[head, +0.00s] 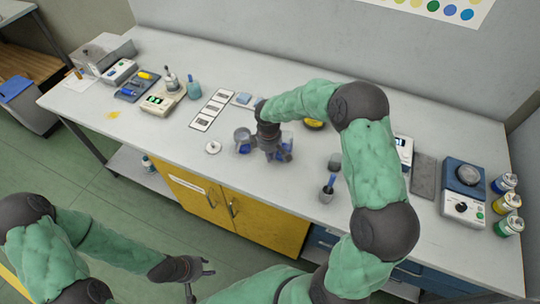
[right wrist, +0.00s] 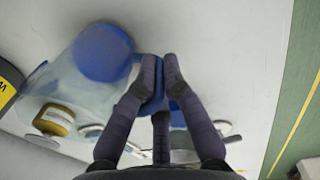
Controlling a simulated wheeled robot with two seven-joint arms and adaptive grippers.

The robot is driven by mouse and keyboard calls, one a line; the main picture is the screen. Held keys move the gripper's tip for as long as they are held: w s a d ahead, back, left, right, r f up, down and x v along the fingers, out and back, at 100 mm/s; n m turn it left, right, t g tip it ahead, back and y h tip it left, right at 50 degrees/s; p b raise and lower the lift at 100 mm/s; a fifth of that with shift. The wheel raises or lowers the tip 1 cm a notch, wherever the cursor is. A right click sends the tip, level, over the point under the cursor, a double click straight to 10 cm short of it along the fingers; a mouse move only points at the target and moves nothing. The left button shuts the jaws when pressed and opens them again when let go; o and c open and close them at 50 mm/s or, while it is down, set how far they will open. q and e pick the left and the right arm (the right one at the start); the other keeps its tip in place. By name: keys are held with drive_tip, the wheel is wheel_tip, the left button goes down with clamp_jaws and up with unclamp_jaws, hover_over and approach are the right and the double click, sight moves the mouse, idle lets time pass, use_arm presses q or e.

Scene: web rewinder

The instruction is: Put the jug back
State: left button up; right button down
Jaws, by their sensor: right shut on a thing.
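The jug (right wrist: 65,75) is a clear vessel with a round blue area (right wrist: 103,52) and a blue handle (right wrist: 152,88). In the right wrist view my right gripper (right wrist: 161,75) is shut on that handle, with the jug's body to the left. In the head view the right gripper (head: 270,150) is over the middle of the counter and partly hides the jug (head: 242,136). Whether the jug touches the counter I cannot tell. My left gripper (head: 198,277) is empty and open, low in front of the cabinets.
The white counter (head: 160,135) holds a scale (head: 160,103) and bottles at left, a card strip (head: 212,110), a small white disc (head: 213,147), and a dark cup (head: 327,190). A hotplate (head: 463,185) and several colored cans (head: 507,203) stand at right. My right arm crosses above the counter.

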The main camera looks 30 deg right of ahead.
drive_tip(key=shift+f, duration=0.1)
drive_tip(key=c, duration=1.4)
unclamp_jaws()
drive_tip(key=shift+o, duration=0.2)
wheel_tip(320, 180, up, 12)
drive_tip(key=p, duration=0.2)
drive_tip(key=shift+s+a+p, duration=0.2)
drive_tip(key=shift+a+p, duration=0.1)
drive_tip(key=shift+p, duration=0.05)
